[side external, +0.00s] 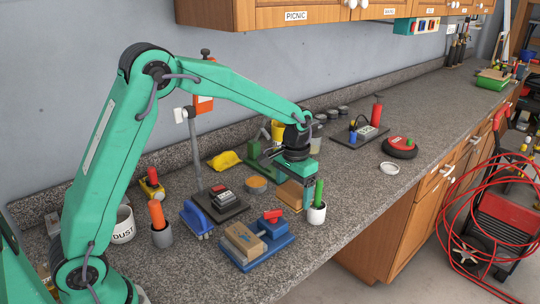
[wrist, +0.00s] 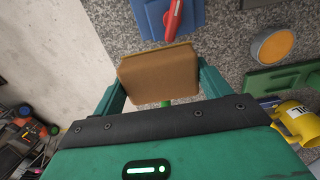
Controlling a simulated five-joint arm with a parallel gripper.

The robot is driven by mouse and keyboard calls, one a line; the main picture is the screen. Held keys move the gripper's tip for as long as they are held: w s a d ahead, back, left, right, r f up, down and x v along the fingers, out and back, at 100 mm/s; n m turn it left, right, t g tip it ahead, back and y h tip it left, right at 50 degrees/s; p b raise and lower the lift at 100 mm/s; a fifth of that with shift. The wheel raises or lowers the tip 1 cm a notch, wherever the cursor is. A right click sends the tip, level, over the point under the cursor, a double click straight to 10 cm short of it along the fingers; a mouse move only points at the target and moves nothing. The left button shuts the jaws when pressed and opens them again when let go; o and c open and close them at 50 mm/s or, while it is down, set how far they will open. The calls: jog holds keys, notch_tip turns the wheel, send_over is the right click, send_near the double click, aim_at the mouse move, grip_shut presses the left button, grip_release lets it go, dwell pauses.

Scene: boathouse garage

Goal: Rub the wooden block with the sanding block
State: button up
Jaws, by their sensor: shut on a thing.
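A brown sanding block (wrist: 157,78) with a paler yellowish edge sits between the two green fingers of my gripper (wrist: 160,74) in the wrist view. My gripper (side external: 294,182) is shut on it. In the side view the sanding block (side external: 289,194) shows under the gripper, behind and right of the blue vise; whether it touches the counter is unclear. The wooden block (side external: 243,240) lies in the blue vise (side external: 262,255), which has a red handle (side external: 273,215). The held block is apart from the wooden block. In the wrist view only part of the vise (wrist: 180,14) shows; the wooden block is not visible.
A white cup with a green stick (side external: 317,213) stands close right of the held block. A round orange-topped tin (side external: 257,185), a dark stand (side external: 217,208) and a blue tool (side external: 196,219) are left. The counter's front edge is near; the right side has free room.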

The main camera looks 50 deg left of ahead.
jog(key=shift+s+a+r+m, duration=0.3)
jog(key=shift+s+a+m, duration=0.1)
jog(key=shift+s+m, duration=0.25)
jog(key=s+a+r+m, duration=0.1)
jog(key=s+a+m, duration=0.2)
jog(key=s+m, duration=0.3)
jog(key=s+a+r+m, duration=0.1)
jog(key=s+a+m, duration=0.2)
jog(key=s+m, duration=0.4)
jog(key=shift+r+m, duration=0.15)
jog(key=shift+m, duration=1.3)
jog(key=shift+s, duration=0.1)
